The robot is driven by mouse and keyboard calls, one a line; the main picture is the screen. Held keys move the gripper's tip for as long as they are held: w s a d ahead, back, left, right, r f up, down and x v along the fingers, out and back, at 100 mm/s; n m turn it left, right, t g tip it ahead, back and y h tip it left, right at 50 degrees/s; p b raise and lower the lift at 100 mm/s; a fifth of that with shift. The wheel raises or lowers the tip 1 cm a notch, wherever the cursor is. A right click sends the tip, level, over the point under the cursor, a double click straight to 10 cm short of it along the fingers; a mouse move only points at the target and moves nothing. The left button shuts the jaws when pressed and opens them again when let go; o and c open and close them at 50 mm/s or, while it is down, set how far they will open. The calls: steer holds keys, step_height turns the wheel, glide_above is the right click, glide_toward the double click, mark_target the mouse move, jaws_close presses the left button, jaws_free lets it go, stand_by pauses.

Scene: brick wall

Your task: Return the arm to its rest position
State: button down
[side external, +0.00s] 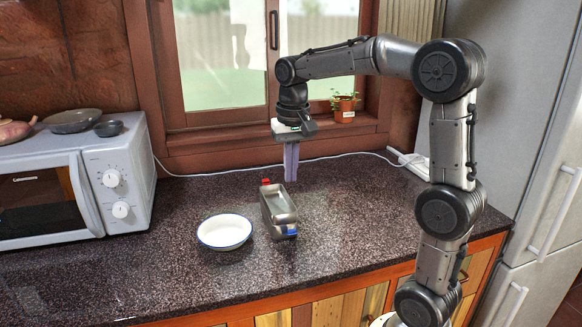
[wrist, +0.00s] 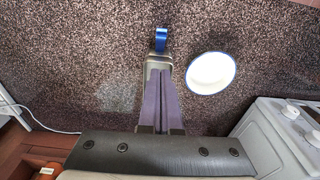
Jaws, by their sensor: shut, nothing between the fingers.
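My gripper (side external: 291,178) hangs pointing down above the counter, with its long purple-grey fingers together and nothing between them. In the side view the fingertips are above and behind a metal pan-like container (side external: 279,208). The wrist view shows my shut gripper (wrist: 160,72) from above, its fingers covering most of that container, whose blue end (wrist: 161,38) sticks out past the tips. In the side view the container has a red part at its far end and a blue part at its near end. My arm is raised and bent, on the right.
A white bowl (side external: 224,231) stands left of the container and also shows in the wrist view (wrist: 210,73). A microwave (side external: 80,185) is at the left. A potted plant (side external: 344,105) stands on the windowsill. A fridge (side external: 520,130) is at the right. A white cable runs along the back.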

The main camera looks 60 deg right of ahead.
steer(key=s+a+r+n+t, duration=0.25)
steer(key=s+a+r, duration=0.25)
steer(key=s+a, duration=0.3)
steer(key=s+a+f+n+t, duration=0.2)
steer(key=s+a+f+n, duration=0.3)
steer(key=s+f, duration=0.3)
steer(key=shift+s+f+n+y, duration=0.35)
steer(key=shift+f+n, duration=0.1)
steer(key=shift+n, duration=0.3)
